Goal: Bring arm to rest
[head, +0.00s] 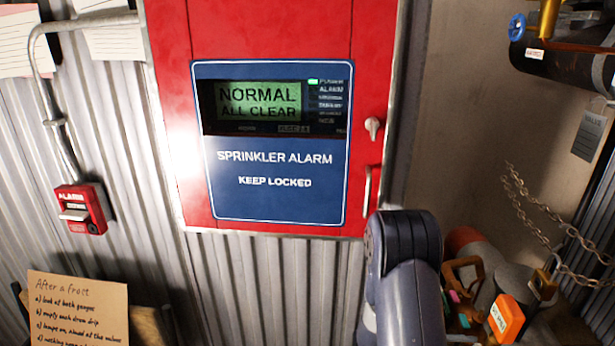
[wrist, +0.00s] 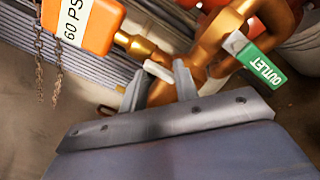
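In the wrist view my gripper (wrist: 158,78) has its two grey fingers apart, with a gap between them. Brass pipework (wrist: 208,42) lies just beyond the fingertips, and part of it shows through the gap. A small pale bar (wrist: 158,70) shows between the tips; I cannot tell whether it touches them.
The red sprinkler alarm cabinet (head: 280,180) reads normal, all clear. An orange tag (head: 505,318) hangs by the pipework; the wrist view shows an orange 60 PSI tag (wrist: 88,22) and a green OUTLET tag (wrist: 262,66). Chains (head: 540,225) hang at right. A red alarm box (head: 80,208) is at left.

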